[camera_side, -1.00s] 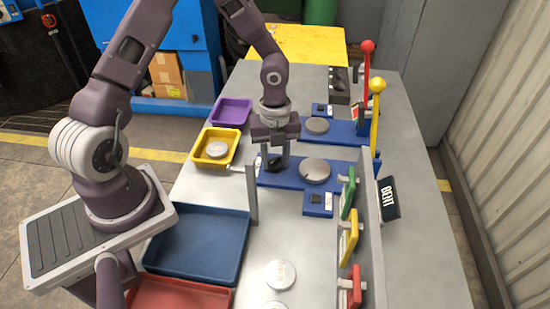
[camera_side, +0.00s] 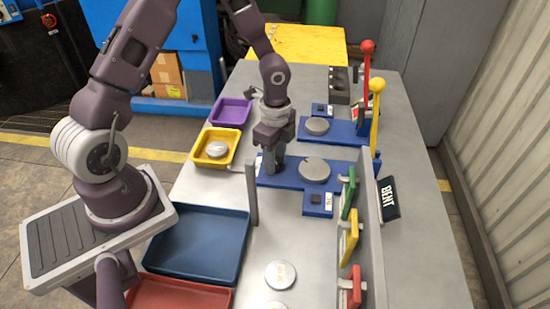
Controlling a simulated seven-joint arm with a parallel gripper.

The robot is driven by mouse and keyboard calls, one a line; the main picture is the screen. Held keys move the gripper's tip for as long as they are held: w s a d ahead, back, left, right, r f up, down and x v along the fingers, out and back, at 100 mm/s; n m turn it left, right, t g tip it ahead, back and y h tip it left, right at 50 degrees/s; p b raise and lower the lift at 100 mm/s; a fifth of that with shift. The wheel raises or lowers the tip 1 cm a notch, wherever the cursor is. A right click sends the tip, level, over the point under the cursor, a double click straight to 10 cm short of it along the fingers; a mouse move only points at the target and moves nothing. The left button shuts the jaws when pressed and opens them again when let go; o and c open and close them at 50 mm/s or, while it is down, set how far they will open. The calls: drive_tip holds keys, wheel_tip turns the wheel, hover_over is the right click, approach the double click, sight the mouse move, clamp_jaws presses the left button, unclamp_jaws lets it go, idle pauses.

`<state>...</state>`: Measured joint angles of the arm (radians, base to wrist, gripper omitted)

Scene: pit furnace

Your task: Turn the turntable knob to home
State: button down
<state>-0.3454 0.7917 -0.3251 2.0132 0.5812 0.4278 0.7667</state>
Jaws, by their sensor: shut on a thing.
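The nearer blue base (camera_side: 325,167) lies on the grey table with a round grey turntable disc (camera_side: 314,170) on it. The turntable knob stands at the left end of this base and is hidden behind my fingers. My gripper (camera_side: 274,166) points down over that left end, its fingers shut on the knob. The gripper is turned so that one finger stands in front of the other in the side view. A second blue base (camera_side: 346,131) with its own grey disc (camera_side: 317,126) lies farther back.
A grey post (camera_side: 251,192) stands close in front of the gripper. A yellow tray (camera_side: 230,135) with a disc, a purple tray (camera_side: 232,112) and a blue tray (camera_side: 198,243) lie left. Red (camera_side: 367,47) and yellow-knobbed (camera_side: 377,86) levers rise at right.

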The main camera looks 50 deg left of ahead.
drive_tip(key=n, duration=1.3)
drive_tip(key=shift+w, duration=0.1)
drive_tip(key=shift+n, duration=0.4)
drive_tip(key=c, duration=0.9)
unclamp_jaws()
drive_tip(key=shift+c, duration=0.2)
